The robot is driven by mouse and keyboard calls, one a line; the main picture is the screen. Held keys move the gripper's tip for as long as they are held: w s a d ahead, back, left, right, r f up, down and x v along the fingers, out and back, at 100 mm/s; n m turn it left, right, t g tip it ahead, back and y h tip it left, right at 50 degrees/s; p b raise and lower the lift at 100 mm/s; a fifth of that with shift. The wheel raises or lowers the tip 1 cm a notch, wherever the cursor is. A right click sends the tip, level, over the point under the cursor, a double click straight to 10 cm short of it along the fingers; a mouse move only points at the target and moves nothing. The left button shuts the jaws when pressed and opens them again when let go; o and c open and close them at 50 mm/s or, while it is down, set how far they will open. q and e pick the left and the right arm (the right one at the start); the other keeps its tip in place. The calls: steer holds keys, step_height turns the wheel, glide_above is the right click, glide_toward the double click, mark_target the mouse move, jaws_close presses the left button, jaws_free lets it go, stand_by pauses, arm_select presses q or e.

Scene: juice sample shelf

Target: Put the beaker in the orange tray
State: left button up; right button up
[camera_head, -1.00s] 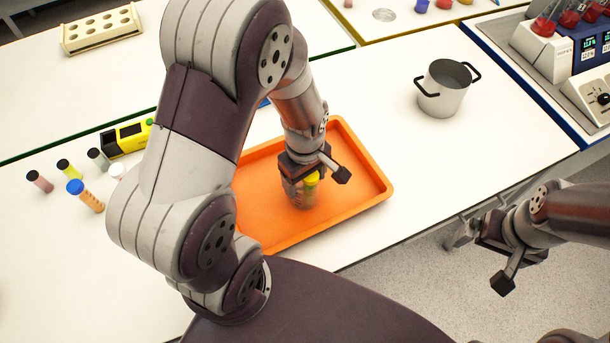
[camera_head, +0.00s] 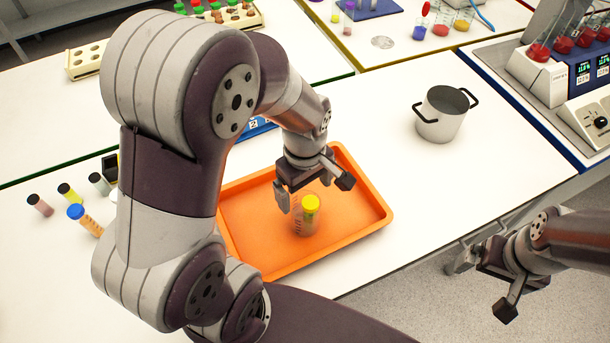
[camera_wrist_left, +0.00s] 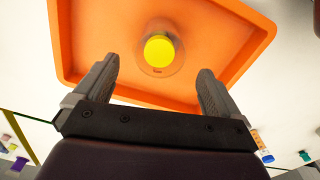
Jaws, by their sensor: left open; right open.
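The beaker (camera_head: 304,222) is a clear, marked vessel with a yellow top. It stands upright inside the orange tray (camera_head: 375,217) on the white table. In the left wrist view its yellow top (camera_wrist_left: 159,50) is in front of the fingers, with the orange tray (camera_wrist_left: 245,40) around it. My left gripper (camera_head: 314,192) is open and empty above the tray, just behind the beaker and apart from it. Its open fingers also show in the left wrist view (camera_wrist_left: 158,88). My right gripper (camera_head: 482,277) is open and empty, off the table's front edge at the right.
A silver pot (camera_head: 441,118) with black handles stands at the back right. A blue object (camera_head: 258,127) lies behind the tray, partly hidden by my left arm. Table between tray and pot is clear.

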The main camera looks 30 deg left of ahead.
arm_select(q)
step_height(320, 180, up, 5)
steer(key=shift+f, duration=0.1)
steer(key=shift+s+m, duration=0.1)
steer(key=shift+m, duration=0.5)
steer(key=shift+s+f+m+t, duration=0.25)
steer(key=shift+s+f+m, duration=0.25)
steer(key=shift+m, duration=1.45)
steer(key=shift+s+f+m+t, duration=0.25)
steer(key=shift+f+m, duration=0.5)
steer(key=shift+m, duration=1.15)
steer(key=shift+s+f+m+t, duration=0.2)
steer(key=shift+s+f+m, duration=0.35)
steer(key=shift+m, duration=1.4)
steer(key=shift+w, duration=0.1)
